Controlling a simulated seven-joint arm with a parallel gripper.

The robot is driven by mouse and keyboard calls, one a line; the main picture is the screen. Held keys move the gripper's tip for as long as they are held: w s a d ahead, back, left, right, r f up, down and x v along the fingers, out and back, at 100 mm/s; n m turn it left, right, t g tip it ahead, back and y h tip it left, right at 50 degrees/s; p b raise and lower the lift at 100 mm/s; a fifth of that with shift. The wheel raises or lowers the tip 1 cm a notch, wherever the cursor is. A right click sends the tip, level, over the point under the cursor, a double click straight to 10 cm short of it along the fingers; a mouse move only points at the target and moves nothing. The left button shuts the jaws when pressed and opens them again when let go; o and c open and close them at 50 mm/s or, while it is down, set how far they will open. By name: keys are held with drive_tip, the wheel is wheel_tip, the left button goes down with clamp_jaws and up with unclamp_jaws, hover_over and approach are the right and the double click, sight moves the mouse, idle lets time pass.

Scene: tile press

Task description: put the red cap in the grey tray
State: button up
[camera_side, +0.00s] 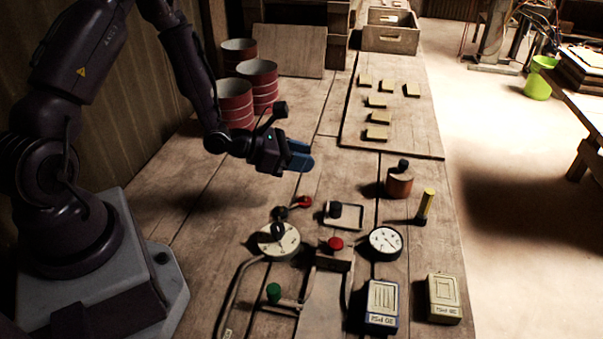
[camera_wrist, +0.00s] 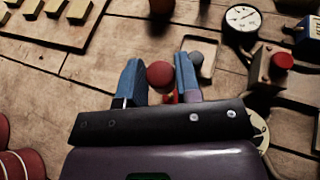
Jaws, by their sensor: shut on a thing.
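My gripper (camera_side: 300,158) is above the table, its blue fingers (camera_wrist: 160,78) shut on a round, dark red piece, which looks like the red cap (camera_wrist: 160,73). The side view does not show this piece, as the fingers hide it. The small grey tray (camera_side: 344,228) lies on the table, below and to the right of my gripper in the side view. A dark round knob (camera_side: 335,210) sits in it at its left. In the wrist view the tray (camera_wrist: 214,52) is just beyond the right finger.
A box with a red knob (camera_side: 335,243), a dial gauge (camera_side: 385,242) and a copper-coloured cylinder (camera_side: 399,184) stand near the tray. Red drums (camera_side: 257,82) stand behind.

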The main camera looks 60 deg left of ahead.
drive_tip(key=shift+r, duration=0.25)
drive_tip(key=shift+s+d+f, duration=0.1)
drive_tip(key=shift+s+f, duration=0.1)
drive_tip(key=shift+s, duration=0.05)
drive_tip(key=shift+s+r+n+y, duration=0.1)
drive_tip(key=shift+r+n+y, duration=0.15)
drive_tip(key=shift+n+y, duration=0.15)
drive_tip(key=w+d+r, duration=0.1)
drive_tip(key=d+r, duration=0.1)
drive_tip(key=r, duration=0.8)
drive_tip(key=d+r, duration=0.3)
drive_tip(key=r, duration=0.7)
drive_tip(key=m+g+h, duration=0.8)
drive_tip(key=m+g, duration=1)
drive_tip(key=m, duration=0.1)
hover_over(237, 316)
wheel_tip(237, 316, down, 23)
drive_tip(key=shift+f, duration=3.75)
